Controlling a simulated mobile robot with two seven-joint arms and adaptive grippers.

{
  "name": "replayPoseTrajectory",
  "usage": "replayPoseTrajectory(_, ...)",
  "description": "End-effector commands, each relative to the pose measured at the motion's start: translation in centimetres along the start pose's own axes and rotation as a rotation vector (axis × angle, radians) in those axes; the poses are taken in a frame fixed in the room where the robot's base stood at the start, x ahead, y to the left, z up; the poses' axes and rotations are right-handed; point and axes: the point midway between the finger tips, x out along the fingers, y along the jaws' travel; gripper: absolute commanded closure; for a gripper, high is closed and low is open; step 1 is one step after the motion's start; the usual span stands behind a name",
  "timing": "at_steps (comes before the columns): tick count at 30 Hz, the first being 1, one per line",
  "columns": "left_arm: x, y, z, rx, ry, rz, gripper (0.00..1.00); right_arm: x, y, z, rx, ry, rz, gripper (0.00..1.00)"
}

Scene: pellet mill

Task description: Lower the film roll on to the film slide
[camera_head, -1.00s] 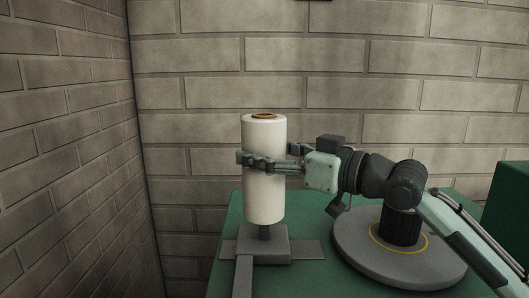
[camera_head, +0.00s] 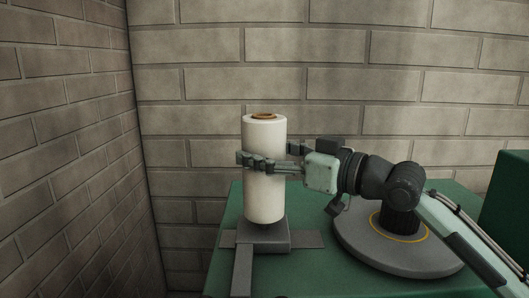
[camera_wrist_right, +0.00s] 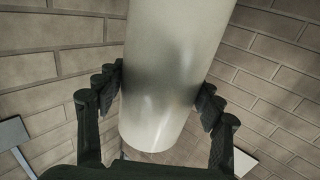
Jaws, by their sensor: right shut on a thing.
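The film roll (camera_head: 264,198) is a tall white cylinder with a brown core showing at its top. It stands upright over the film slide (camera_head: 277,240), a grey block with flat arms on the green table. A short dark bit shows between the roll's lower end and the block; whether they touch I cannot tell. My right gripper (camera_head: 274,158) is shut on the roll around its middle, coming from the right. In the right wrist view the roll (camera_wrist_right: 170,60) sits between both fingers, and its lower end shows. My left gripper is not in view.
A round grey disc (camera_head: 365,253) with a yellow ring lies on the green table (camera_head: 318,275) to the right, below my right arm. A green box-like thing (camera_head: 515,205) stands at the far right. Brick walls (camera_head: 420,80) close the back and left.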

Motion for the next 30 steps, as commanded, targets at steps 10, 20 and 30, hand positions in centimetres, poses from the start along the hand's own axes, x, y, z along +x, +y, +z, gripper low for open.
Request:
replayPoseTrajectory(10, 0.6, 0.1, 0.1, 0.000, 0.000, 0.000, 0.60, 0.0, 0.0, 0.8, -0.002, 0.007, 0.000, 0.91)
replayPoseTrajectory(20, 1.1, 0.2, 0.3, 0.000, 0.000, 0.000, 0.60, 0.0, 0.0, 2.0, -0.002, 0.006, 0.000, 0.91)
replayPoseTrajectory(30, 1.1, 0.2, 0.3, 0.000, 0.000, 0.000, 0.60, 0.0, 0.0, 2.1, -0.002, 0.007, 0.000, 0.29)
